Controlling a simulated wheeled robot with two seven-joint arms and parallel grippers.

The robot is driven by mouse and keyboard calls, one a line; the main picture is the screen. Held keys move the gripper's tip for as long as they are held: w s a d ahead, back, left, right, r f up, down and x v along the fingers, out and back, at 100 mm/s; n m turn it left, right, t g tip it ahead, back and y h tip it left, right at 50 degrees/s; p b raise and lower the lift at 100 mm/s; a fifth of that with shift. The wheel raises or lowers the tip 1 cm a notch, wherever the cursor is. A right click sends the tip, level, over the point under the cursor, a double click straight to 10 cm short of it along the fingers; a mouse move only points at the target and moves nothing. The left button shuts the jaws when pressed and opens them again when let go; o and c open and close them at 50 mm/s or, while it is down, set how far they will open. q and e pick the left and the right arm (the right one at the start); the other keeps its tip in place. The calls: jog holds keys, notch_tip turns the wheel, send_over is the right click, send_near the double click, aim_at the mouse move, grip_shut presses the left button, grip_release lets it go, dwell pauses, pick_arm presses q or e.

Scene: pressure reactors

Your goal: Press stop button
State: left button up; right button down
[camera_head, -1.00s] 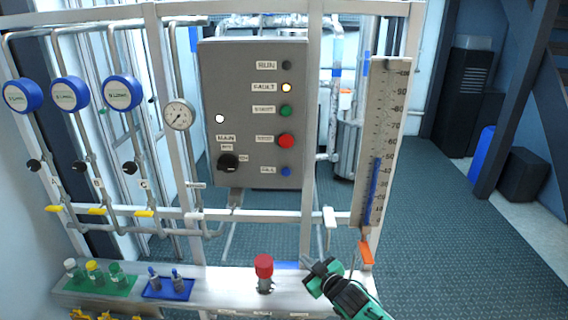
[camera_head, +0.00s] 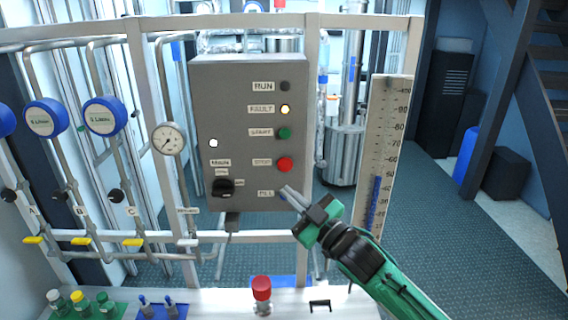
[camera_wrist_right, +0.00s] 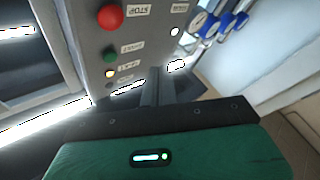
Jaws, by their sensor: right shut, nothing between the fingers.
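The red stop button (camera_head: 285,164) is on the right side of a grey control panel (camera_head: 235,85), beside a STOP label. In the right wrist view the red button (camera_wrist_right: 110,17) is at the top left, above the green start button (camera_wrist_right: 109,54). My right gripper (camera_head: 287,191) is shut and empty. In the head view its fingertips appear just below the stop button, over the blue fill button, which they mostly cover. In the wrist view its fingers (camera_wrist_right: 158,88) appear apart from the red button. My left gripper is not in view.
The fault lamp (camera_head: 285,109) is lit. A black main knob (camera_head: 223,188) sits at the panel's lower left. A ruled level gauge (camera_head: 385,150) stands right of the panel, behind my right arm. A red-capped valve (camera_head: 262,289) stands on the bench below.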

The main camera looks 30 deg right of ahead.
send_near(280, 164)
jog(key=w+a+r, duration=0.2)
jog(key=w+a, duration=0.1)
jog(key=shift+w+d+b, duration=0.3)
jog(key=shift+w+d, duration=0.1)
jog(key=shift+w, duration=0.3)
jog(key=shift+w+d, duration=0.1)
dwell(1.8)
jog(key=shift+w+d, duration=0.15)
jog(key=shift+w, duration=0.15)
jog(key=shift+w+d, duration=0.25)
jog(key=shift+w, duration=0.15)
dwell(0.9)
jog(key=shift+s, duration=0.1)
jog(key=shift+s+a+p, duration=0.35)
jog(key=shift+s+a, duration=0.15)
jog(key=shift+s, duration=0.2)
